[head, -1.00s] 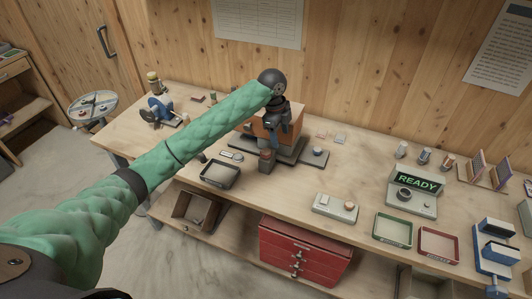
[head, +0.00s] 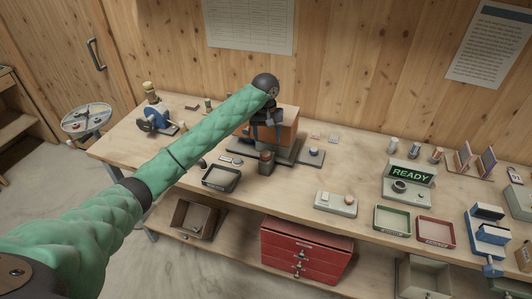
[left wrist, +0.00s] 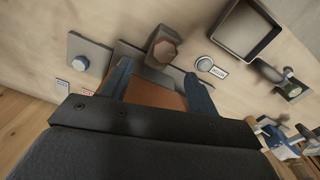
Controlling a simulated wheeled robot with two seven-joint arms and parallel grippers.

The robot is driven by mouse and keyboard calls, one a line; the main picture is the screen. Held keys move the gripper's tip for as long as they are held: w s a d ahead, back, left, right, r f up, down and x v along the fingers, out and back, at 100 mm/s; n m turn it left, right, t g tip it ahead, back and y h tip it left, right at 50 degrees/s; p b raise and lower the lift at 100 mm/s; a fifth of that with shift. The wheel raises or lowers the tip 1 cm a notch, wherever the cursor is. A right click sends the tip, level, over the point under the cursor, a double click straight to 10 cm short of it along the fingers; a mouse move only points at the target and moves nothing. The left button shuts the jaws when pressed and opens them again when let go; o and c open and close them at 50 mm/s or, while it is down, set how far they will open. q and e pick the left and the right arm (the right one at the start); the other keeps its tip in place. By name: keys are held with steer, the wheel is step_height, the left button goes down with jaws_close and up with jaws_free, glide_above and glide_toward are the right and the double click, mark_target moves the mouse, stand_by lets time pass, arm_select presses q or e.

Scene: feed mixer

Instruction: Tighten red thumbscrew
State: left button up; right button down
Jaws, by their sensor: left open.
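A dark block with a dull red six-sided top (head: 266,159) stands at the front of the feed mixer's grey base. It also shows in the left wrist view (left wrist: 165,50), beyond my fingertips; I cannot tell if the red part is the thumbscrew. The mixer's orange-brown housing (head: 288,128) stands behind it, partly hidden by my gripper. My left gripper (head: 267,138) is open and empty, above and behind the red-topped block. In the left wrist view its two fingers (left wrist: 160,85) are spread on either side of the housing. My right gripper is out of view.
A dark open tray (head: 221,179) lies left of the mixer, and a dark plate with a round knob (head: 313,154) lies to its right. The wooden wall is close behind.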

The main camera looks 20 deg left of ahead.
mark_target(266, 154)
arm_select(q)
steer(key=n, duration=0.5)
steer(key=shift+a+f+n, duration=0.1)
steer(key=shift+a+n, duration=0.05)
steer(key=shift+n, duration=0.25)
steer(key=n, duration=0.5)
steer(key=shift+s, duration=0.1)
steer(key=shift+f+p, duration=0.45)
steer(key=shift+f, duration=0.1)
step_height(266, 154, down, 6)
steer(key=p, duration=0.2)
steer(key=shift+a+r+p, duration=0.1)
steer(key=shift+r+p, duration=0.15)
steer(key=shift+p, duration=0.1)
steer(key=shift+f, duration=0.55)
steer(key=c, duration=1)
